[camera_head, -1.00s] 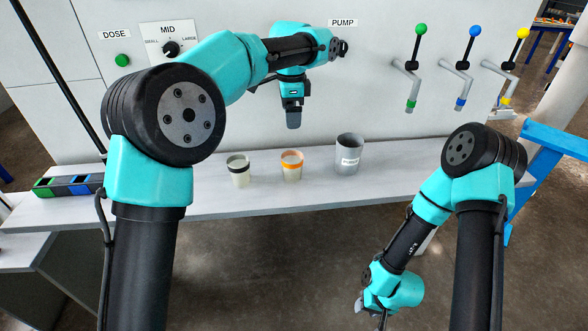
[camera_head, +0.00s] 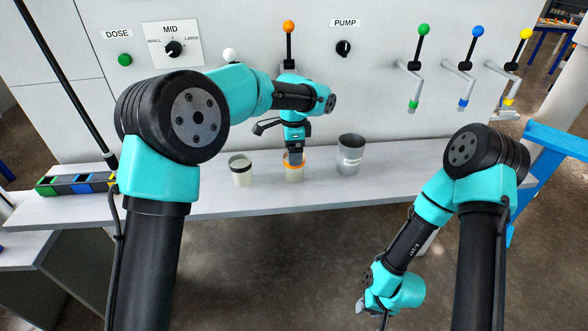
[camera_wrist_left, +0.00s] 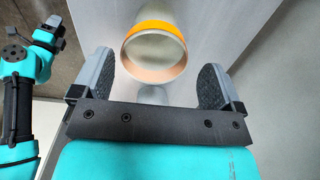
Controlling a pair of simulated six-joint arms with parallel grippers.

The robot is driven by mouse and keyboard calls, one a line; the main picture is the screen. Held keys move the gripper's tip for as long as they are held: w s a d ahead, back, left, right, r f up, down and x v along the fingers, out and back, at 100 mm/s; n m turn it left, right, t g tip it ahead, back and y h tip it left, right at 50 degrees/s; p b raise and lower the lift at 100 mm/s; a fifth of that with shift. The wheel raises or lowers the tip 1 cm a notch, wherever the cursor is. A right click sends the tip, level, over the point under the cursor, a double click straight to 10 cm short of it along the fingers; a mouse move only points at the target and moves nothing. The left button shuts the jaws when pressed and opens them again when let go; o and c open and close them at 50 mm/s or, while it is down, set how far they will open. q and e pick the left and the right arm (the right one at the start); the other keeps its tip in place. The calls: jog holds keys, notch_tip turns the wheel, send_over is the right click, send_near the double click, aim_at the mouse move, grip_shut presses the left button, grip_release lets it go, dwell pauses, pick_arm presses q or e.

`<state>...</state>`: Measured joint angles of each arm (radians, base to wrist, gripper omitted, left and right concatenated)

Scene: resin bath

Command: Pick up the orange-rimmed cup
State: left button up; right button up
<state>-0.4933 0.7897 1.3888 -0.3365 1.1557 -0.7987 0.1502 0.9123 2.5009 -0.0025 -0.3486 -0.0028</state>
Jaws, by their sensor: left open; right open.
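The orange-rimmed cup (camera_head: 293,174) stands upright on the pale shelf. My left gripper (camera_head: 294,157) has come down right over it in the head view and covers part of its rim. In the left wrist view the cup (camera_wrist_left: 155,52) is just ahead of the left gripper (camera_wrist_left: 154,80), centred between its two spread fingers. I see no finger pressed on it. My right gripper (camera_head: 368,309) hangs low at the front, over the floor and away from the shelf, and is small in view.
A rack with coloured bays (camera_head: 75,184) is at the shelf's left. Several coloured levers and a pump knob (camera_head: 344,48) are on the wall panel.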

pick_arm(q)
jog(key=shift+s+d+f, duration=0.1)
jog(key=shift+s+f, duration=0.05)
jog(key=shift+f, duration=1.15)
jog(key=shift+s+f, duration=0.15)
jog(key=shift+f, duration=1.15)
jog(key=c, duration=1)
jog(key=shift+r, duration=0.1)
